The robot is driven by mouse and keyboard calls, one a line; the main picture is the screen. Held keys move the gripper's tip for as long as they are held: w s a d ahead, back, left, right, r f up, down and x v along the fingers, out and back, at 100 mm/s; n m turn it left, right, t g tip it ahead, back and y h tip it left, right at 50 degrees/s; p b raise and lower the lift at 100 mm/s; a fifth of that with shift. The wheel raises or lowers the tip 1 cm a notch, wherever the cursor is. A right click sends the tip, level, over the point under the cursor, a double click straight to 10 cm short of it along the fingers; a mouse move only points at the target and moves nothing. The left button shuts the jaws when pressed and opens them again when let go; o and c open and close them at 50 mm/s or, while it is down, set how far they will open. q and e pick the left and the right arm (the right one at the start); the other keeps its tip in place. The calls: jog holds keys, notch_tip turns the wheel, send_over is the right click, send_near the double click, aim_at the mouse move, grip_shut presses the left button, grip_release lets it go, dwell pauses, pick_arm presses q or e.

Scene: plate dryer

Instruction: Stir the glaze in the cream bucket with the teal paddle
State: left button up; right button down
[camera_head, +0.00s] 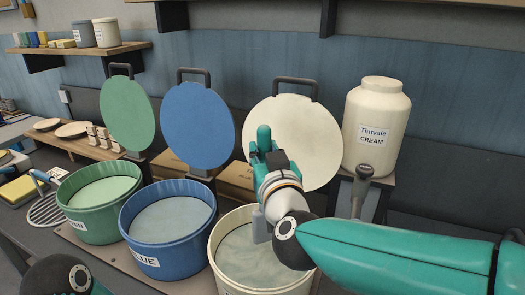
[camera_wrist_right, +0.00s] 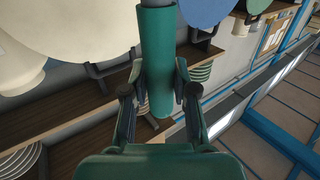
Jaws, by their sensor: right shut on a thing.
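The cream bucket (camera_head: 213,258) stands front centre in the head view, open, with pale swirled glaze (camera_head: 240,255) inside. My right gripper (camera_head: 268,160) is above the bucket's back rim in the picture. It is shut on the teal paddle (camera_head: 264,138). In the right wrist view, the fingers of the gripper (camera_wrist_right: 158,95) close on both sides of the paddle's round teal handle (camera_wrist_right: 155,50). My left gripper is out of view.
A blue bucket (camera_head: 128,238) and a green bucket (camera_head: 75,222) stand left of it. Green (camera_head: 127,113), blue (camera_head: 197,120) and cream (camera_head: 300,130) lids stand raised behind. A cream jar (camera_head: 378,105) stands back right. A strainer (camera_head: 45,208) lies far left.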

jog(key=shift+f+b, duration=5.45)
jog(key=shift+f, duration=1.3)
jog(key=shift+w+a, duration=0.1)
